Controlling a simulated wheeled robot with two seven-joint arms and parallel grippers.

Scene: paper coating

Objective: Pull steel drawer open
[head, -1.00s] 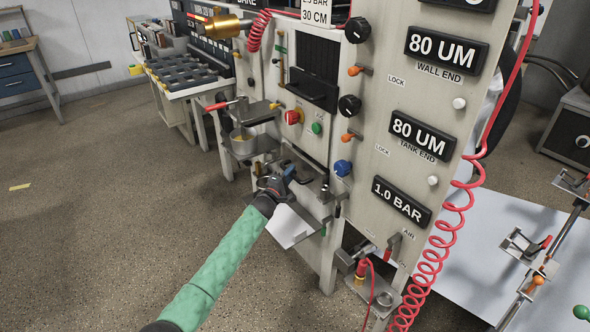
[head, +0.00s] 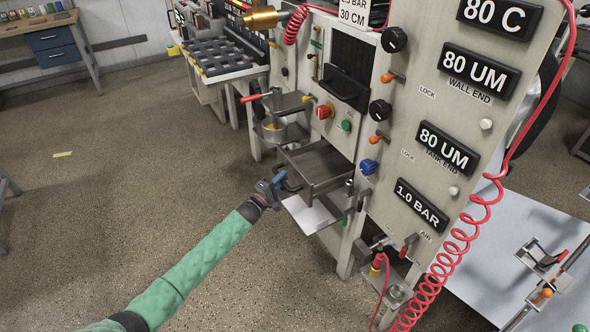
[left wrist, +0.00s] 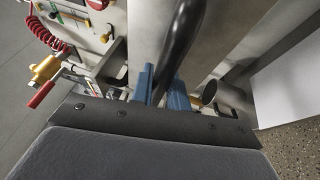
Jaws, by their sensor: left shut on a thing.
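The steel drawer (head: 318,169) sticks out of the front of the grey machine panel in the head view, and its empty-looking inside shows from above. Its dark handle is at the front left end of the drawer. My left gripper (head: 280,179), with blue fingers, is shut on that handle. In the left wrist view the dark handle (left wrist: 180,45) runs up between the blue fingers of the left gripper (left wrist: 163,85). My right gripper does not show.
A white sheet (head: 310,214) lies below the drawer. A metal pot (head: 272,131) stands on a bracket left of it. A blue knob (head: 368,167) is on the panel to the right. A red coiled hose (head: 455,235) hangs further right. The floor at left is open.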

